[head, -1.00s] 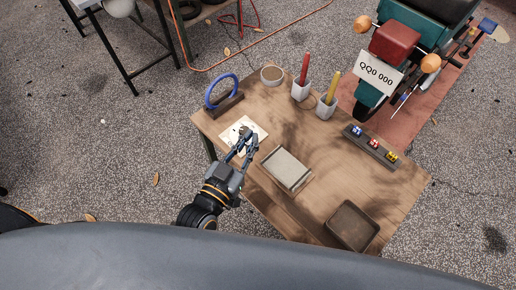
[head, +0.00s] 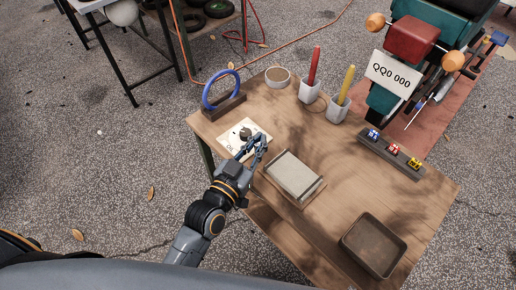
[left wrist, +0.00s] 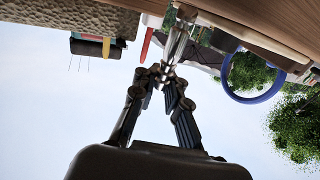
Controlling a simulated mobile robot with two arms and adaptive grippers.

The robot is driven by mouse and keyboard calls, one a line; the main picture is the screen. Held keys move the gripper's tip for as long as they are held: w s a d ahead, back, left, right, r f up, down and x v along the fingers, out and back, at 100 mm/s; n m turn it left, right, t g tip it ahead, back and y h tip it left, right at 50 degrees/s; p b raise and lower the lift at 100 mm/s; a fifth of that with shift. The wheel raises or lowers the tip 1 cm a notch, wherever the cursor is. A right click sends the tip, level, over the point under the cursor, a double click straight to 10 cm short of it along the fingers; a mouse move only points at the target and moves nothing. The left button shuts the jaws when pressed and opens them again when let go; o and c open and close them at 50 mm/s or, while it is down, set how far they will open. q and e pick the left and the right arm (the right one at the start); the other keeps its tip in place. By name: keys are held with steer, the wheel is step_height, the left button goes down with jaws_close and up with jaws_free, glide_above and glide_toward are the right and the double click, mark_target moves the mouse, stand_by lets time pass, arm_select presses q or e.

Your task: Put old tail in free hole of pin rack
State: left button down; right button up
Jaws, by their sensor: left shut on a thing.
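My left gripper (head: 262,141) is over the near left part of the table, beside the white card's right edge. In the left wrist view its fingers (left wrist: 163,75) are closed at the tips on a shiny metal piece (left wrist: 179,40), which looks like the old tail. The fingers hide part of it, and it is too small to make out in the head view. A dark rack (head: 391,153) with blue, red and yellow pieces stands at the table's right; it may be the pin rack. I cannot make out a free hole. My right gripper is out of view.
The white card (head: 233,151) bears a dark round thing (head: 246,133). A grey slab (head: 295,173) lies just right of my gripper. A blue ring (head: 207,96), round bowl (head: 277,77), red stick (head: 314,65), yellow stick (head: 347,84) and empty brown tray (head: 345,243) surround clear wood.

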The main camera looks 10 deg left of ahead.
arm_select(q)
steer(key=shift+r, duration=0.1)
steer(key=shift+f, duration=0.2)
steer(key=c, duration=1.4)
jaws_free()
